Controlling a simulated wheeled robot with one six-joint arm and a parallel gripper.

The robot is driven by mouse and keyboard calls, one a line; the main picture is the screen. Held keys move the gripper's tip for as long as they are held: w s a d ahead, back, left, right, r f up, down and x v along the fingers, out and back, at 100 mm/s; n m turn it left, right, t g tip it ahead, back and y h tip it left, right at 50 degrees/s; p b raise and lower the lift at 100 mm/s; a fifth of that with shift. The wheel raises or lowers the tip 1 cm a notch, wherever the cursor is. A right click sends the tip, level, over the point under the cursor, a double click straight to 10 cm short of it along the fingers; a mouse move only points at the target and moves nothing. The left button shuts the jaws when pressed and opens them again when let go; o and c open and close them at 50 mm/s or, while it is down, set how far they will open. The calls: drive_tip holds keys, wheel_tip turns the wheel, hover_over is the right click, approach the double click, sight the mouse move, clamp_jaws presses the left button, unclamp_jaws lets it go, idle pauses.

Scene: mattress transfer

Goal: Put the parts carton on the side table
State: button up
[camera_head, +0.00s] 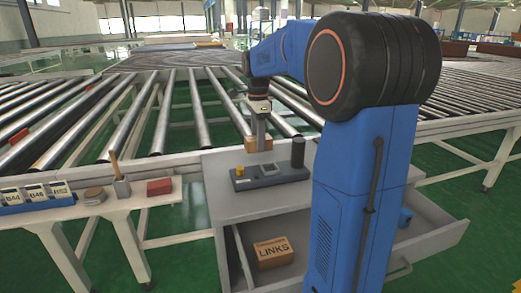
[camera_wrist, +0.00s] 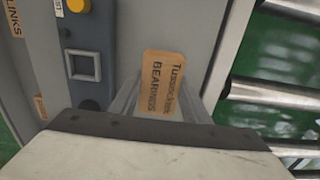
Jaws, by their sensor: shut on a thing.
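A small brown carton marked BEARINGS (camera_wrist: 163,72) is between the fingers of my gripper (camera_head: 259,136). It also shows in the head view (camera_head: 262,146), at the back edge of the grey cabinet's top. My gripper is shut on it; I cannot tell whether it touches the cabinet top. Another brown carton, marked LINKS (camera_head: 272,253), lies in the cabinet's open drawer, and part of it shows in the wrist view (camera_wrist: 13,18). A pale side table (camera_head: 128,206) stands at the left, apart from my gripper.
The side table holds numbered blue-and-white boxes (camera_head: 37,195), a round tin (camera_head: 94,196), a holder with a stick (camera_head: 122,187) and a red block (camera_head: 159,187). A control box (camera_head: 270,174) and a dark cylinder (camera_head: 298,152) stand on the cabinet (camera_head: 222,180). Roller conveyors (camera_head: 160,112) lie behind.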

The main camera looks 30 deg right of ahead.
drive_tip(key=shift+f, duration=1.8)
drive_tip(key=shift+f, duration=0.1)
drive_tip(key=o, duration=1.3)
drive_tip(key=shift+c, duration=0.2)
wheel_tip(320, 180, up, 12)
drive_tip(key=shift+f, duration=0.25)
drive_tip(key=shift+r, duration=0.35)
drive_tip(key=shift+s, duration=0.1)
